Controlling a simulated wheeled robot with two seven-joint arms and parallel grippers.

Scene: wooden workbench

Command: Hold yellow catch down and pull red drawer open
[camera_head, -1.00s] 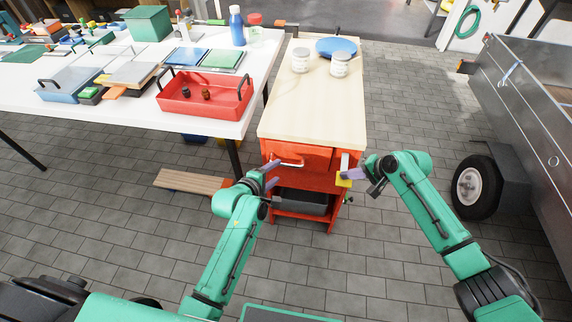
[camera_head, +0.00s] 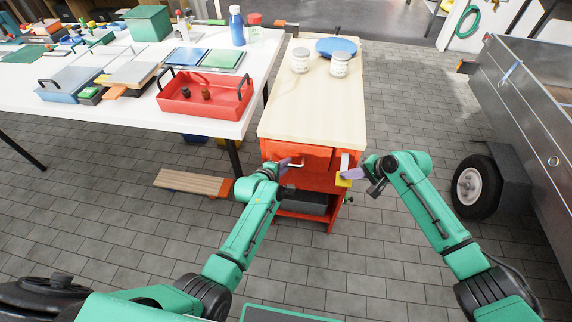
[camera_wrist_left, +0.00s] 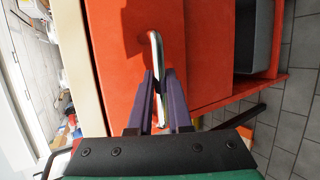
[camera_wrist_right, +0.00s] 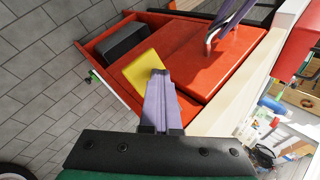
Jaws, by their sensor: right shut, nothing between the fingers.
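The red drawer (camera_head: 318,167) is in the front of the wood-topped red cabinet and looks closed. Its metal bar handle (camera_wrist_left: 155,52) stands out from the front. My left gripper (camera_head: 286,163) is at the handle, and in the left wrist view its purple fingers (camera_wrist_left: 159,85) lie one on each side of the bar, closed in on it. The yellow catch (camera_head: 343,182) is at the drawer's right side. My right gripper (camera_head: 353,173) is shut and empty, its fingertips (camera_wrist_right: 158,73) at the catch, which they partly cover in the right wrist view.
A dark bin (camera_head: 305,201) sits on the cabinet's lower shelf. Two jars (camera_head: 340,65) and a blue disc stand on the wooden top (camera_head: 308,115). A white table (camera_head: 120,112) with a red tray (camera_head: 205,107) is to the left. Floor in front of the cabinet is free.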

